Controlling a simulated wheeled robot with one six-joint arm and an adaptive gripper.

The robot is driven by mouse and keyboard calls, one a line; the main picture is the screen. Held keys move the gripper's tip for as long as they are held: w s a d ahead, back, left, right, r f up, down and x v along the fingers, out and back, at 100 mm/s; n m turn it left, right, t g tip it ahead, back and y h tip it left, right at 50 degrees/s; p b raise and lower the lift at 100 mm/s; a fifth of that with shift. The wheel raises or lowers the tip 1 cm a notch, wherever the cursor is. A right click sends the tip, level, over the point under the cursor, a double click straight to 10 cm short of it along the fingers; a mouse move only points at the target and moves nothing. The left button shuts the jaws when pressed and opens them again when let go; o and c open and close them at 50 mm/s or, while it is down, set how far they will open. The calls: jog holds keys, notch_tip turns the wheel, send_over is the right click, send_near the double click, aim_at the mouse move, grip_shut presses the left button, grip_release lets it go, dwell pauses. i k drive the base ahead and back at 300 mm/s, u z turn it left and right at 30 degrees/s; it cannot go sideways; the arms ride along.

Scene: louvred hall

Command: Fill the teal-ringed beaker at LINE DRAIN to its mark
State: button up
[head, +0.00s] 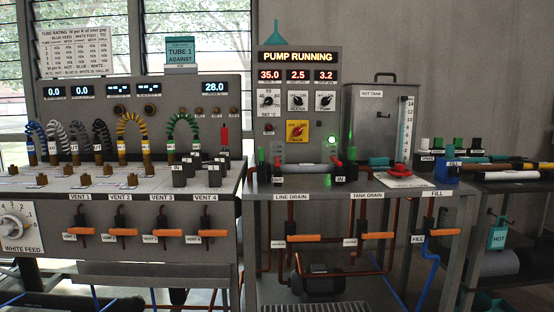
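The LINE DRAIN label (291,197) is on the front edge of the middle bench. Below it is the line drain valve with an orange lever (304,238) lying level across a copper pipe. No teal-ringed beaker can be made out under or beside this valve. A dark pump (318,282) and a floor grating (315,307) lie below the valve. The TANK DRAIN valve, also with a level orange lever (380,237), is to its right. My gripper is not in view.
The control panel reads PUMP RUNNING (297,57) with a lit green lamp (331,139). The hot tank (371,125) stands on the bench. The FILL valve lever (437,233) is at right, above a blue pipe. A left bench (120,215) carries several vent valves.

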aim_at(275, 148)
jog(key=k, duration=0.65)
jog(key=z, duration=0.5)
jog(key=i, duration=1.35)
jog(key=u, duration=0.45)
